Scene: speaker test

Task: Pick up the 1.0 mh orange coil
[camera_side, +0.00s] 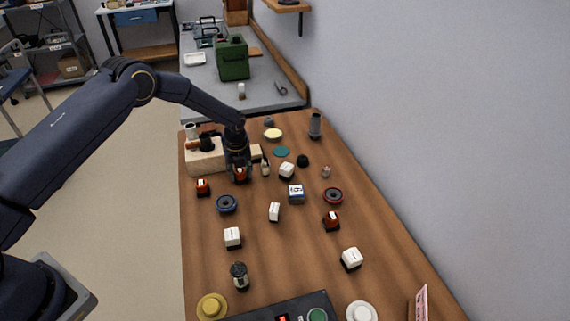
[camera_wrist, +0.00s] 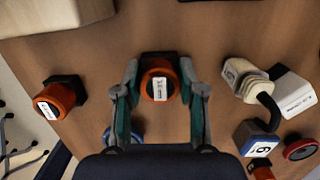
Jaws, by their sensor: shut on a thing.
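In the wrist view an orange coil (camera_wrist: 160,82) with a white label and a dark base sits between the fingers of my gripper (camera_wrist: 161,88), which is shut on it. The label print is too small to read surely. In the side view the same coil (camera_side: 240,174) shows low between the fingers of my gripper (camera_side: 239,177), close to the table; I cannot tell whether it touches. A second orange coil (camera_wrist: 58,97) lies to the left, also visible in the side view (camera_side: 203,187). A third orange-red coil (camera_side: 331,221) stands farther right.
A small bottle-like part (camera_side: 265,167), a white box (camera_side: 286,171), a blue-and-white block (camera_side: 296,194) and a blue-rimmed speaker (camera_side: 227,204) are near. A red-rimmed speaker (camera_side: 333,196) lies right. Bare table (camera_side: 285,248) shows between parts.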

